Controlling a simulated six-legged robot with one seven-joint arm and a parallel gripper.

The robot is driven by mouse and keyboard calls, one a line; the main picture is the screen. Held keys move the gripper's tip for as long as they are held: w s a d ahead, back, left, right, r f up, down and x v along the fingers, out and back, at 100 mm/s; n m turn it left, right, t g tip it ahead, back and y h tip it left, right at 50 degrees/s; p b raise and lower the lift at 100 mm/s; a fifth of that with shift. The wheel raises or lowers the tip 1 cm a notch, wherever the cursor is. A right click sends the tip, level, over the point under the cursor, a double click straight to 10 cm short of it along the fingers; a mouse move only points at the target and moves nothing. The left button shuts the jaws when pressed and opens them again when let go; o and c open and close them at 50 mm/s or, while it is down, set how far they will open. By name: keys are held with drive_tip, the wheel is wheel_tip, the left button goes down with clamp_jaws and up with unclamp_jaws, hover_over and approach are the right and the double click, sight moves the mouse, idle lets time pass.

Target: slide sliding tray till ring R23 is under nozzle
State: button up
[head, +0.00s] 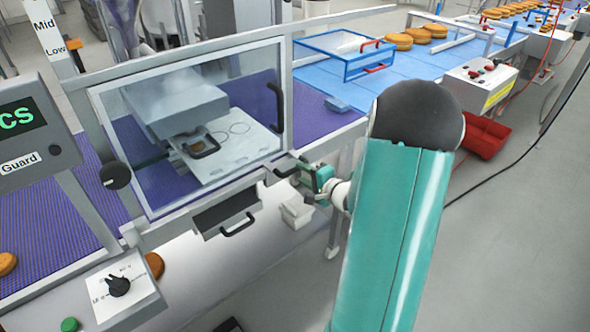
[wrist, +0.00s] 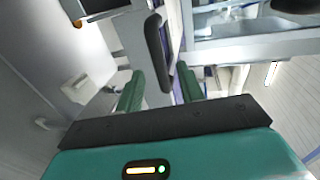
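A pale sliding tray (head: 225,160) with ring outlines lies behind the clear guard window (head: 190,125). Labels are too small to read, so I cannot tell which ring is R23. A grey block-shaped head (head: 178,100) hangs over the tray's left part; no nozzle tip can be made out. A dark loop handle (head: 203,147) is at the tray's near left. My gripper (head: 316,180) is outside the guard's lower right corner, beside a short dark handle (head: 285,168). In the wrist view, my gripper (wrist: 160,92) is open, with a black handle (wrist: 155,50) between its fingers, apparently untouched.
The guard has its own black handle (head: 277,105) at the right edge. Below is a dark drawer (head: 225,212) with a handle. A white bin (head: 296,211) stands beneath my gripper. A blue conveyor (head: 420,63) carries round filled items behind. A red crate (head: 484,137) is on the right.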

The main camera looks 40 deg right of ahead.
drive_tip(key=v, duration=0.7)
drive_tip(key=shift+s, duration=0.1)
drive_tip(key=a+r+n+g+y, duration=0.4)
drive_tip(key=a+n, duration=0.1)
drive_tip(key=a, duration=0.7)
drive_tip(key=a+r+n+g+y, duration=0.4)
drive_tip(key=a+n, duration=0.1)
drive_tip(key=a, duration=0.8)
drive_tip(key=s+a+r+n+g+h, duration=0.1)
drive_tip(key=s+a+r+n+h, duration=0.1)
drive_tip(key=s, duration=0.4)
drive_tip(key=s+a+r+n+g+h, duration=0.1)
drive_tip(key=s+a+r+n+h, duration=0.2)
drive_tip(key=s+r+n+h, duration=0.2)
drive_tip(key=shift+s+a+r+n+h, duration=0.3)
drive_tip(key=shift+s+n+h, duration=0.1)
drive_tip(key=shift+s+h, duration=0.45)
